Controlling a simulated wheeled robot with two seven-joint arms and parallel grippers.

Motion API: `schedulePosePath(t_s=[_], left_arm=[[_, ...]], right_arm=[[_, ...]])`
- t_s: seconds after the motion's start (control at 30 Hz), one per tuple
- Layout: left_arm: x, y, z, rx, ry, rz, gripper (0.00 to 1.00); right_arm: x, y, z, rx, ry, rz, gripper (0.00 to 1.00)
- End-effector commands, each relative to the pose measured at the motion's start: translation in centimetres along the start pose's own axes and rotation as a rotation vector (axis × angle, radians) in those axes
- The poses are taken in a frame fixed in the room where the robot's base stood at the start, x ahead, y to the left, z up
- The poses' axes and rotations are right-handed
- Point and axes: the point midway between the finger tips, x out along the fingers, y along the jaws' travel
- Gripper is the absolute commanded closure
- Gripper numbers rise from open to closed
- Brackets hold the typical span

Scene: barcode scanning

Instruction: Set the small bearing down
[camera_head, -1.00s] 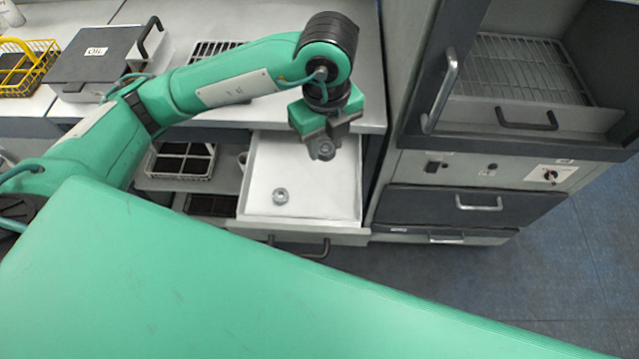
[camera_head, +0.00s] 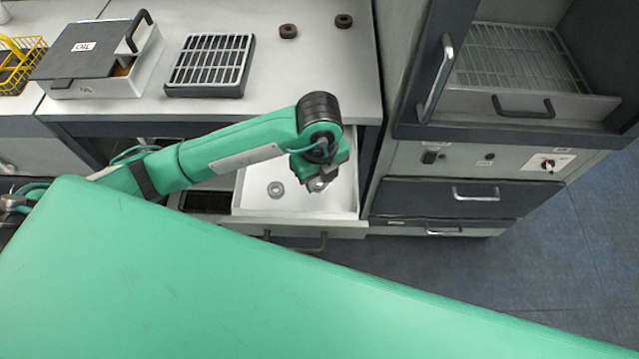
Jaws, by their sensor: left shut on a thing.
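My left gripper (camera_head: 317,181) reaches down into the open white drawer (camera_head: 300,203) below the counter. It is shut on a small grey metal bearing (camera_head: 318,185), whose lower part shows under the fingers. The bearing is low over the right part of the drawer; I cannot tell whether it touches the floor of the drawer. Another small grey ring-shaped bearing (camera_head: 276,189) lies in the left part of the drawer, apart from the gripper. My right gripper is not in view.
Two dark rings (camera_head: 288,31) lie at the back of the counter. A black-framed grate (camera_head: 209,65), a lidded oil box (camera_head: 103,58) and a yellow basket (camera_head: 22,64) stand left. A cabinet (camera_head: 430,195) borders the drawer on the right. The drawer's middle is clear.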

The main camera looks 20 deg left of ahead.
Motion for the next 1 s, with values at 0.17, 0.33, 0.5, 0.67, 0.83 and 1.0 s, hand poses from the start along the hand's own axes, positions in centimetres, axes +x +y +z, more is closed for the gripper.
schedulePosePath(t_s=[0.17, 0.33, 0.5, 0.67, 0.83, 1.0], left_arm=[[2.8, 0.1, 0.0, -0.002, 0.001, 0.005, 0.88], [3.5, 0.1, 0.0, 0.001, 0.000, 0.001, 0.88], [3.6, 0.1, 0.0, 0.001, 0.000, 0.001, 0.88], [3.7, 0.1, 0.0, 0.001, 0.000, 0.001, 0.51], [3.7, 0.1, 0.0, 0.000, 0.000, 0.001, 0.43], [3.6, 0.1, 0.0, 0.000, 0.000, 0.001, 0.43]], right_arm=[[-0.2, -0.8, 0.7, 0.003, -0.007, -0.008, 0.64], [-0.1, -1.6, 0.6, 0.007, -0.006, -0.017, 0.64], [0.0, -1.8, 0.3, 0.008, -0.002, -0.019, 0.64], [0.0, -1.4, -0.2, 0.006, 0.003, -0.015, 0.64], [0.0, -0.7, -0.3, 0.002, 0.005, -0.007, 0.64], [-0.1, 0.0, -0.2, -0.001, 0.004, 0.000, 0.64]])
